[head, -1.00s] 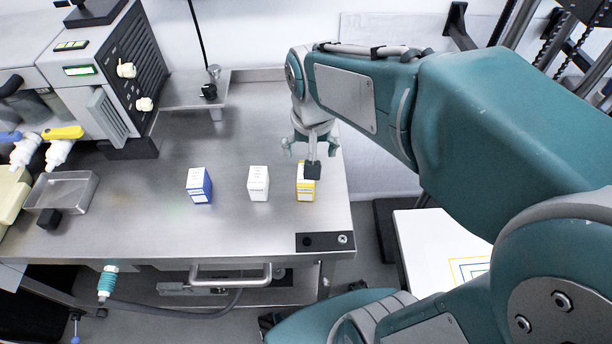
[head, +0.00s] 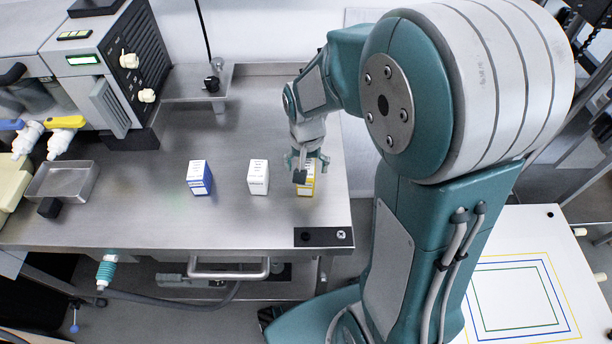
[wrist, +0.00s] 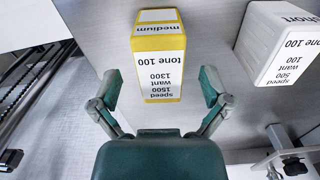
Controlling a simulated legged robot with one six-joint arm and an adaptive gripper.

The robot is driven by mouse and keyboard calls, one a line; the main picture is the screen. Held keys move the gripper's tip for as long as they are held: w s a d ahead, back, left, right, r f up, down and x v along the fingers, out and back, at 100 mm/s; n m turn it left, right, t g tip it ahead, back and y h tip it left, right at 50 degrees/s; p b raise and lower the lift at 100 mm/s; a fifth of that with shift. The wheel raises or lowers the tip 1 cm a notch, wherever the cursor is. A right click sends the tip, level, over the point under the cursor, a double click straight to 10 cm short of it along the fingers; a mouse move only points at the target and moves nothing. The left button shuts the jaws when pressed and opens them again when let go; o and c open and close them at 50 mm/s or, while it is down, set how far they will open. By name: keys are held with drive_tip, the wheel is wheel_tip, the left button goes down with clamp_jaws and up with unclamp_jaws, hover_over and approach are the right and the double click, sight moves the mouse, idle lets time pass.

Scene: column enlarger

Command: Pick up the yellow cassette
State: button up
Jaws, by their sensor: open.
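The yellow cassette (head: 306,181) is a small upright box with a white label, on the right part of the steel bench top. In the wrist view the yellow cassette (wrist: 160,56) shows its label, reading "medium" and "tone 100". My gripper (head: 309,164) is just over and beside it in the head view, hiding part of it. In the wrist view my gripper's two fingers (wrist: 160,88) are spread, one on either side of the cassette's lower end.
A white box (head: 258,177) and a blue box (head: 199,178) stand left of the yellow one. The white box also shows in the wrist view (wrist: 281,45). A steel tray (head: 62,181) is further left, near the enlarger (head: 105,70). A white table with coloured outlines (head: 518,215) is at right.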

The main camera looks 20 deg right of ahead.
sight(306, 168)
drive_tip(key=shift+f, duration=1.55)
clamp_jaws()
drive_tip(key=shift+r, duration=0.15)
